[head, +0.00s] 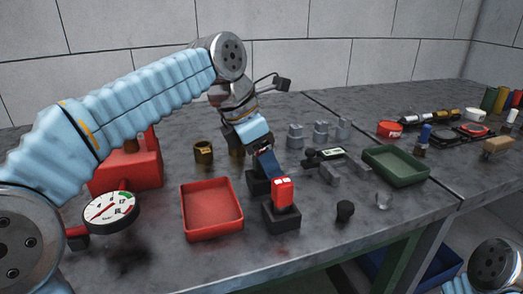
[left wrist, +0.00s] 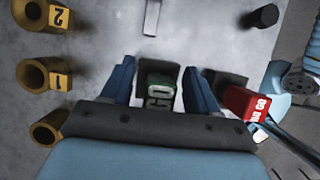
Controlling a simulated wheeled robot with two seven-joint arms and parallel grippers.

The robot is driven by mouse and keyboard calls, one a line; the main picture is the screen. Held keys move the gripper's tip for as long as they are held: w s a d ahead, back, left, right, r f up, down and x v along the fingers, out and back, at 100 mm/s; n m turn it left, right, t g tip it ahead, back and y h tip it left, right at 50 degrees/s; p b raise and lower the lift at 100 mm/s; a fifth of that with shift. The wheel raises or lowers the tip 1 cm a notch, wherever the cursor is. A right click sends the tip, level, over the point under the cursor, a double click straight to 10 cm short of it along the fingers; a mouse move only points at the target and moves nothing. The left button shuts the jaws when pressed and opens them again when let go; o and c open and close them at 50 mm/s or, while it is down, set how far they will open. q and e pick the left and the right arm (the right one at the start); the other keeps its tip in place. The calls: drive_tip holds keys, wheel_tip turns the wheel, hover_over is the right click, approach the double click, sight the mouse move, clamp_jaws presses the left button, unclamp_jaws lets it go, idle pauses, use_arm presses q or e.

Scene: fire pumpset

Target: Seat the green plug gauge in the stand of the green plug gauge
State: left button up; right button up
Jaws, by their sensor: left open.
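The green plug gauge (left wrist: 159,98), lettered GO, stands upright at its black stand (left wrist: 155,66) in the left wrist view. It appears to be in the stand, but its lower end is hidden, so I cannot tell how deep it sits. My left gripper (head: 264,163) points down over that stand (head: 256,184) in the head view. In the left wrist view its blue fingers (left wrist: 160,84) are apart, one on each side of the green gauge, with gaps visible. In the head view the gripper hides the green gauge. My right gripper is out of view.
A red plug gauge (head: 283,191) stands in its own black stand (head: 281,219) close beside. A red tray (head: 211,232) lies to the left, a green tray (head: 396,181) to the right. Brass rings (left wrist: 34,75) and a dark knob (head: 344,210) are nearby.

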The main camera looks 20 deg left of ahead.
use_arm(q)
drive_tip(key=v, duration=1.2)
